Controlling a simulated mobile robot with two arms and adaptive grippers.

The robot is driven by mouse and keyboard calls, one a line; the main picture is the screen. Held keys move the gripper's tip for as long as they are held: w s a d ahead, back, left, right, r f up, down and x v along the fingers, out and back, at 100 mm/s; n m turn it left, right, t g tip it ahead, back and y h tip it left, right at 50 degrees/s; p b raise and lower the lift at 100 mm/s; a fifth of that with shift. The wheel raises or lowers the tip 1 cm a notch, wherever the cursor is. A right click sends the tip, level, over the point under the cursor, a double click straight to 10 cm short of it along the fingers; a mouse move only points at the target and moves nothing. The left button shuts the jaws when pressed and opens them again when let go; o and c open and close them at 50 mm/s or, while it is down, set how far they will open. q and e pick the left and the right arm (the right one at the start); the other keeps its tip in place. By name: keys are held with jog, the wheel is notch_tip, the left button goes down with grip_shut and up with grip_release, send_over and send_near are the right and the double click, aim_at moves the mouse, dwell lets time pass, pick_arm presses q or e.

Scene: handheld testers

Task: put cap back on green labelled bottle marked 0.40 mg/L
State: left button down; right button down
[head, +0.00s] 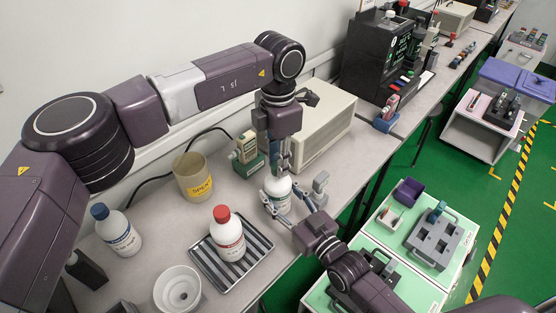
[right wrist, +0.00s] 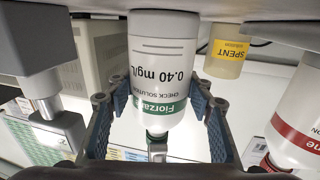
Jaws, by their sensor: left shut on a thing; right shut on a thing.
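The green-labelled bottle marked 0.40 mg/L (right wrist: 163,62) appears upside down in the right wrist view; in the head view the white bottle (head: 279,188) stands upright on the bench. My right gripper (head: 277,203) is shut around its body, one finger on each side. My left gripper (head: 284,166) points down from above, right at the bottle's top. In the right wrist view a small green piece, apparently the cap (right wrist: 157,135), shows at the neck, with my left gripper's tip (right wrist: 157,150) at it. Whether the cap is seated cannot be told.
A red-capped bottle (head: 228,236) stands on a striped tray (head: 203,262). A blue-capped bottle (head: 118,232), a SPENT beaker (head: 193,178) and a white bowl (head: 177,291) stand to the left. A grey device (head: 321,182) is close right of the bottle; a beige box (head: 318,128) stands behind.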

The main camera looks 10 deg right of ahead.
pick_arm(q)
jog(key=m, duration=0.5)
jog(key=shift+m, duration=0.3)
jog(key=m, duration=0.4)
jog(key=c, duration=1.6)
grip_release()
notch_tip(320, 180, up, 12)
jog(key=shift+f, duration=0.1)
pick_arm(e)
jog(key=c, duration=0.9)
grip_release()
